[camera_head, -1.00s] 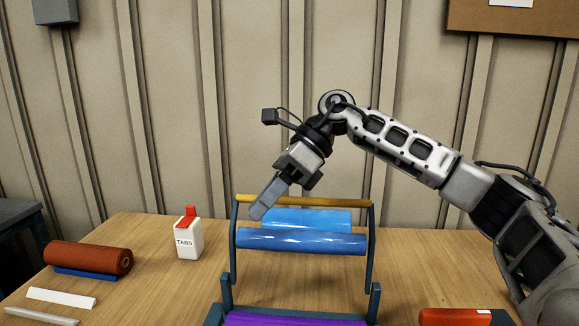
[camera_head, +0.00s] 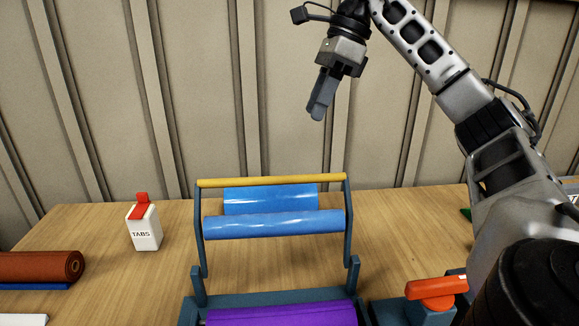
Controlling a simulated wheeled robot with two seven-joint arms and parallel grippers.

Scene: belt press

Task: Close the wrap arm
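The wrap arm is a dark blue frame (camera_head: 199,228) with a yellow crossbar (camera_head: 270,182) along its top. It stands raised at the back of the press base (camera_head: 186,312), with shiny blue film (camera_head: 275,224) hanging across it. A purple roller (camera_head: 282,315) lies in the base at the bottom edge, partly cut off. My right gripper (camera_head: 316,112) is above the crossbar in the picture, clear of it and pointing down. Its fingers look pressed together with nothing between them. My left gripper is not in view.
An orange-red handle (camera_head: 437,288) sits on a blue block right of the base. A white TABS box (camera_head: 144,226) with a red top stands at left. A brown roll (camera_head: 38,267) lies at the far left. Bare wooden table (camera_head: 395,220) lies right of the frame.

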